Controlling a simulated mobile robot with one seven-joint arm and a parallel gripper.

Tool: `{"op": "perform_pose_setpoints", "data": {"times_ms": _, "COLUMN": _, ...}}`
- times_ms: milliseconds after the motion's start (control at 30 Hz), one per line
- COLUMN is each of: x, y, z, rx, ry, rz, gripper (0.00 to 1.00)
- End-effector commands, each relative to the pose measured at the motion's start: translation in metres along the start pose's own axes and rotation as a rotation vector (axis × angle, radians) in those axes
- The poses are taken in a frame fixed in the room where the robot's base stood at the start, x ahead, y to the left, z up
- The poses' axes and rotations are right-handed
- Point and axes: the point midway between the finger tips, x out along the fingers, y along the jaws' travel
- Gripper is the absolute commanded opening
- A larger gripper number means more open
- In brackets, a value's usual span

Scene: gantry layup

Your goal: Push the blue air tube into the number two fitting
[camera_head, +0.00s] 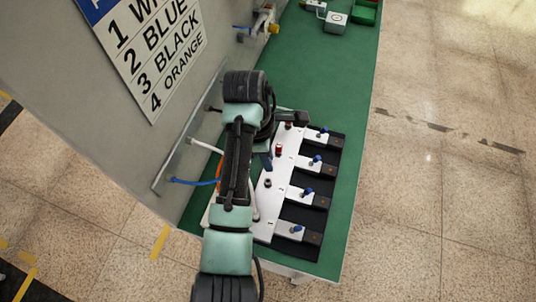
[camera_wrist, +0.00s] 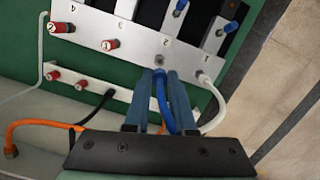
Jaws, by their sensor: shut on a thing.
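My gripper (camera_wrist: 158,80) is shut on the blue air tube (camera_wrist: 161,92), which runs between its two blue-grey fingers in the wrist view. The tube's front end is at the number two fitting (camera_wrist: 159,70), below the printed 2 on the white manifold (camera_wrist: 135,42). Whether it is seated inside or only at the mouth cannot be told. The manifold also shows in the head view (camera_head: 264,222), partly behind my arm. Part of the blue tube (camera_head: 195,183) shows left of my arm there.
A white tube (camera_wrist: 213,92) is at the number one fitting, close beside my right finger. Red caps (camera_wrist: 110,45) cover the other two fittings. An orange tube (camera_wrist: 35,122) and a black tube lie at the left. A wall sign (camera_head: 150,50) lists the colours.

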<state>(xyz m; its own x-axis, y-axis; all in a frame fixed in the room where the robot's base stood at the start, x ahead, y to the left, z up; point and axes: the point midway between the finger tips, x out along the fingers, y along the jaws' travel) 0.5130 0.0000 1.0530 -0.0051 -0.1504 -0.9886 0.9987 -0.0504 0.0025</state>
Motion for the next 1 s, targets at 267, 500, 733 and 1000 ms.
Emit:
{"op": "perform_pose_setpoints", "data": {"times_ms": 267, "x": 0.017, "y": 0.0, "z": -0.002, "rx": 0.001, "ry": -0.002, "rz": -0.004, "gripper": 0.0}}
{"op": "perform_pose_setpoints", "data": {"times_ms": 500, "x": 0.04, "y": 0.0, "z": -0.005, "rx": 0.001, "ry": -0.002, "rz": -0.004, "gripper": 0.0}}
{"op": "perform_pose_setpoints", "data": {"times_ms": 733, "x": 0.054, "y": 0.0, "z": -0.007, "rx": 0.002, "ry": -0.001, "rz": -0.004, "gripper": 0.0}}
{"op": "perform_pose_setpoints", "data": {"times_ms": 1000, "x": 0.058, "y": 0.0, "z": -0.008, "rx": 0.002, "ry": -0.001, "rz": -0.003, "gripper": 0.0}}
